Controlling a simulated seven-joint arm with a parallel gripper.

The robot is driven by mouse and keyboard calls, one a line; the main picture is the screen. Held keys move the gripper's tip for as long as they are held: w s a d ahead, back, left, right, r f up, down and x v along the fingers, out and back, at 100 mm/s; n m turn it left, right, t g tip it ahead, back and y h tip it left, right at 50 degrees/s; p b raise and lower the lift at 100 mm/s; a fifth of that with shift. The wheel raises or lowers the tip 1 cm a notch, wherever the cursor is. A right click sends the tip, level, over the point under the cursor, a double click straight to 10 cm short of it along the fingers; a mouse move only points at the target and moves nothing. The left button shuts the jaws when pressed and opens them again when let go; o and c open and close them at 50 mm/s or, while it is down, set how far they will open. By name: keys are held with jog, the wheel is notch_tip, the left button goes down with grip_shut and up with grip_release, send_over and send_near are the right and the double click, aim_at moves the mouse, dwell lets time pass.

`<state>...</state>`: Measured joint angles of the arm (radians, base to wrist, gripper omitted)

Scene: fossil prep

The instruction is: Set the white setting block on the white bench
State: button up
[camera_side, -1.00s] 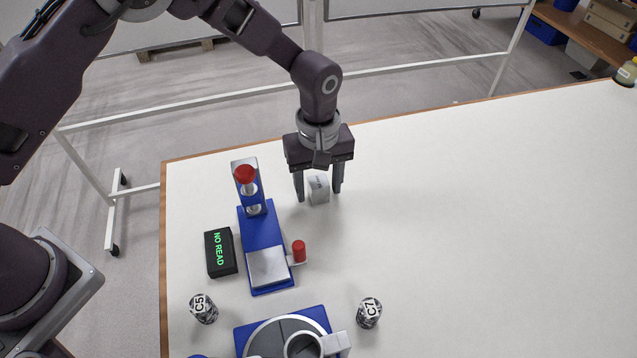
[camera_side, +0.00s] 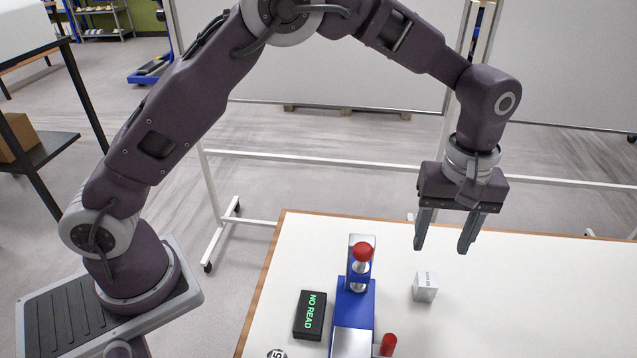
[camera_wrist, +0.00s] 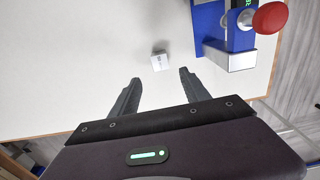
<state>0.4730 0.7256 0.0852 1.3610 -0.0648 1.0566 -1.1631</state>
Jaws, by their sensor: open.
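The white setting block (camera_side: 425,287) stands on the white bench (camera_side: 520,300), to the right of the blue press. It has small dark print on it. It also shows in the wrist view (camera_wrist: 160,62), beyond my fingertips. My gripper (camera_side: 441,249) is open and empty, raised above the bench and clear of the block. In the wrist view my gripper (camera_wrist: 158,75) shows its two fingers apart with nothing between them.
The blue press with a red knob (camera_side: 362,252) stands left of the block and also shows in the wrist view (camera_wrist: 239,35). A black box reading "NO READ" (camera_side: 310,315) lies left of the press. The bench right of the block is clear.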

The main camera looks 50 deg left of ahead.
jog(key=s+a+r+m+t, duration=0.3)
jog(key=s+a+r+m, duration=0.1)
jog(key=s+a+r, duration=1.05)
jog(key=s+a+m+t, duration=0.2)
jog(key=s+a+m, duration=0.2)
jog(key=s, duration=0.8)
jog(key=shift+a+f+m+t, duration=0.3)
jog(key=shift+f+m, duration=0.1)
jog(key=shift+m, duration=0.1)
jog(key=shift+w, duration=0.1)
